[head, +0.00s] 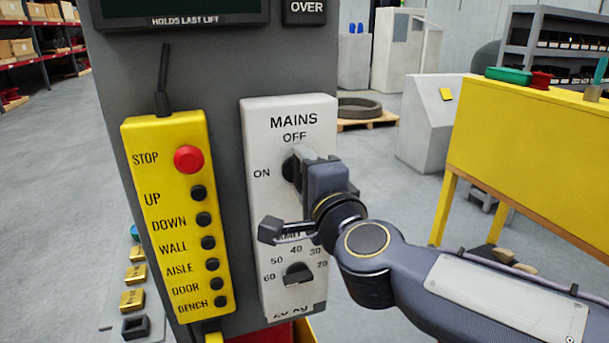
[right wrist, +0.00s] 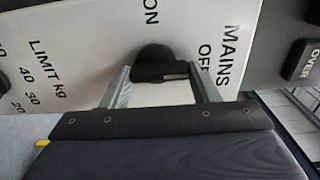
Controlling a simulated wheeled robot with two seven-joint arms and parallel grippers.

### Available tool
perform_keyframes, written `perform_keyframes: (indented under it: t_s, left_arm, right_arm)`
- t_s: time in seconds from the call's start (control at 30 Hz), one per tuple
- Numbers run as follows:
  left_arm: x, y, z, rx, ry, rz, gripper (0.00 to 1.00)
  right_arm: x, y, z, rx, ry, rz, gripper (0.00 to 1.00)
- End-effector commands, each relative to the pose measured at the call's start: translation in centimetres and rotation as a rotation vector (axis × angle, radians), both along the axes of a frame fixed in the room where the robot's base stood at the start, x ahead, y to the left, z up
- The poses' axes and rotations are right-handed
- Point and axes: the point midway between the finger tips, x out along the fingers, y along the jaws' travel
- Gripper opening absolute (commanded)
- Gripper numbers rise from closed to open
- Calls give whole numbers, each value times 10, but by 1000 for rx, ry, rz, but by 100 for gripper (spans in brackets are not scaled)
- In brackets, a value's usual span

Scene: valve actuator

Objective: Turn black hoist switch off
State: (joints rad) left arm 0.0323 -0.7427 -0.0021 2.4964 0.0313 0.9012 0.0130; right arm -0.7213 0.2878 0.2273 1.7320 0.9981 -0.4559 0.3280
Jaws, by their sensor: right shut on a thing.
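The black mains switch (head: 289,168) is a round rotary knob on the white panel (head: 257,130), with OFF printed above it and ON to its left. My right gripper (head: 303,170) is shut on this switch and hides much of it in the head view. In the right wrist view, the switch (right wrist: 160,70) has its raised bar between the two fingers (right wrist: 160,78). A pale mark on the bar lies toward its right end, the side where OFF is printed. My left gripper is out of view.
A black limit dial (head: 298,273) sits lower on the same panel, below my right gripper. A yellow pendant (head: 172,243) with a red stop button and several black buttons hangs to the left. A yellow bench (head: 530,150) stands to the right.

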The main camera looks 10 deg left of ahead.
Motion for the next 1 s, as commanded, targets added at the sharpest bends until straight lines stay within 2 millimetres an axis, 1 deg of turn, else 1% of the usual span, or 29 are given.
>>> perform_keyframes:
  t_s: [0.03,0.17,0.2,0.43,0.53,0.67,0.8,1.0]
  left_arm:
    - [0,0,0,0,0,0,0]
    - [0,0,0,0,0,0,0]
    - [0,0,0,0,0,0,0]
    - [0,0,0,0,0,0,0]
    - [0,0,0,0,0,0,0]
    - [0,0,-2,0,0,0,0]
    - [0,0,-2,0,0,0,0]
    - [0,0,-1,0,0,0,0]
  right_arm:
    - [0,0,-1,-1,2,0,57]
    - [0,0,-1,-2,1,0,74]
    - [0,0,-1,-2,1,0,76]
    - [0,0,0,-1,0,0,76]
    - [-4,-3,0,-1,-1,0,76]
    - [-20,-13,0,0,-2,1,76]
    - [-41,-27,1,-1,-3,1,76]
    - [-61,-41,0,-1,-1,0,76]
